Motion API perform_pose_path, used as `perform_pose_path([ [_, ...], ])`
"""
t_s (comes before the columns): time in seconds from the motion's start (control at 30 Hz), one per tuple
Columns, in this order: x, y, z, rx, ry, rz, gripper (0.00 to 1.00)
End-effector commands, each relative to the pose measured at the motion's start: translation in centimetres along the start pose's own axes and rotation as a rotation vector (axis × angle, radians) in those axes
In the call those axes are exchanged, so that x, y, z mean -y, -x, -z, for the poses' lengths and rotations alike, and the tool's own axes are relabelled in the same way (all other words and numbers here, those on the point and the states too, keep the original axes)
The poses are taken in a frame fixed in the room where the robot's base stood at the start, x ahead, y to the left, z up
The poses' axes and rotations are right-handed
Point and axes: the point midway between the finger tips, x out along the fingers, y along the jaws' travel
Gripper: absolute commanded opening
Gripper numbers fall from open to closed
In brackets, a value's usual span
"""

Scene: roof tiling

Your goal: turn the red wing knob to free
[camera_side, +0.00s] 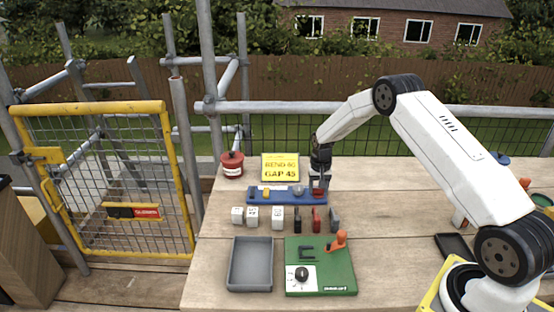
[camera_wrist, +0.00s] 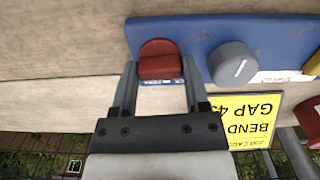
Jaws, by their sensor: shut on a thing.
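The red wing knob (camera_wrist: 159,60) sits at the end of a blue panel (camera_wrist: 200,35), seen close in the wrist view. In the side view the blue panel (camera_side: 262,195) lies on the table, and the knob is at its right end, largely behind my fingers. My gripper (camera_wrist: 160,75) has one finger on each side of the red knob and is shut on it. In the side view my gripper (camera_side: 319,185) points down at the panel's right end. I cannot read any mark on the knob.
A grey round dial (camera_wrist: 232,63) is beside the red knob. A yellow card (camera_side: 281,168) reading BEND 60, GAP 45 stands behind the panel. White, red and grey blocks, a grey tray (camera_side: 233,284) and a green board (camera_side: 340,280) lie in front.

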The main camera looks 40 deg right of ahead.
Motion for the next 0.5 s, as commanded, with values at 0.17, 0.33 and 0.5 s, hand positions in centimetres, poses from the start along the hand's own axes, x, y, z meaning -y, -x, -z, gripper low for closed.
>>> perform_pose_path([
  [0.17, 0.03, -0.04, 0.05, -0.003, -0.062, 0.001, 0.0],
  [0.33, 0.03, -0.04, 0.05, -0.003, -0.084, 0.001, 0.0],
  [0.5, 0.02, -0.04, 0.05, -0.003, -0.088, 0.001, 0.0],
])
